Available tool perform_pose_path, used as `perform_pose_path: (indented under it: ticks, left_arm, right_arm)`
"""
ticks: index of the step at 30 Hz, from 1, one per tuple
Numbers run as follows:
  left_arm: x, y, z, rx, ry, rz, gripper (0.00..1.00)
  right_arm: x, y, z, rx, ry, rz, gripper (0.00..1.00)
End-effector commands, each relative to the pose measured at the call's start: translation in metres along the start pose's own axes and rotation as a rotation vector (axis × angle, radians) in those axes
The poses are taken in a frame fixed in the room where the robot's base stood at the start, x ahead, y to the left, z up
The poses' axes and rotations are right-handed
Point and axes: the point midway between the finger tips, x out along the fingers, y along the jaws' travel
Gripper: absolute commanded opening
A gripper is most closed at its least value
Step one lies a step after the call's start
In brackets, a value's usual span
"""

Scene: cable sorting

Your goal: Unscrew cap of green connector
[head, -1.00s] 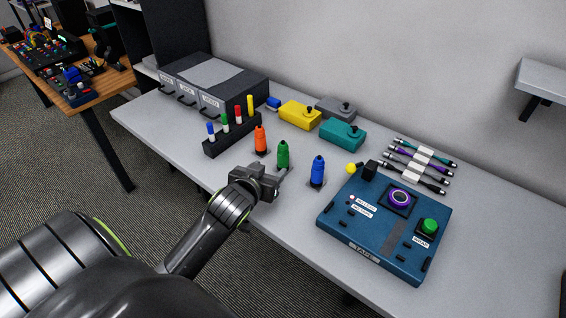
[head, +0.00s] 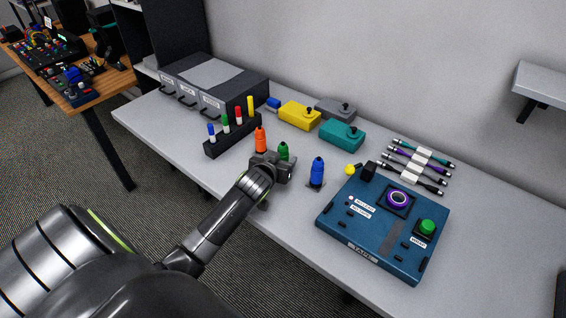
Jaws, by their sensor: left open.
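The green connector (head: 284,150) stands upright on the grey table, between the orange connector (head: 260,140) and the blue connector (head: 317,172). Only its upper part shows; its lower part is hidden behind my left gripper (head: 283,165). My left gripper is open, right in front of the green connector at the table's front edge. I cannot tell whether its fingers stand around the connector or only beside it. My right gripper is not in view.
A black rack (head: 230,137) with coloured pens stands left of the connectors. A blue panel (head: 350,232) with a purple ring and green button lies to the right. Yellow (head: 299,114) and teal (head: 342,133) boxes stand behind, with bundled cables (head: 421,158) at the back right.

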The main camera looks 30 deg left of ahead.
Motion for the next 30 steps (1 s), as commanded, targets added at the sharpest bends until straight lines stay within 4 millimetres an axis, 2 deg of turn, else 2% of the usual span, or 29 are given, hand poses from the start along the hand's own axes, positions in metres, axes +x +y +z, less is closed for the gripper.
perform_pose_path:
  ticks: [7, 17, 27, 29, 30]
  left_arm:
    - [0.023, 0.000, 0.000, 0.001, 0.000, 0.000, 0.57]
    - [0.025, 0.000, 0.001, 0.001, 0.000, 0.001, 0.56]
    - [0.025, 0.000, 0.001, 0.001, 0.000, 0.001, 0.11]
    - [0.025, 0.000, 0.000, 0.001, 0.001, 0.001, 0.05]
    - [0.025, 0.000, 0.000, 0.001, 0.001, 0.001, 0.05]
  right_arm:
    - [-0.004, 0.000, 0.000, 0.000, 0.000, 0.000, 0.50]
    - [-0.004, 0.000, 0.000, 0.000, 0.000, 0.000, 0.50]
    - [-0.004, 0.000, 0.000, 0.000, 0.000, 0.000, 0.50]
    - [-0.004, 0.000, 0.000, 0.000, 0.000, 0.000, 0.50]
    - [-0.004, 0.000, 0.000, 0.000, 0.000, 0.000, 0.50]
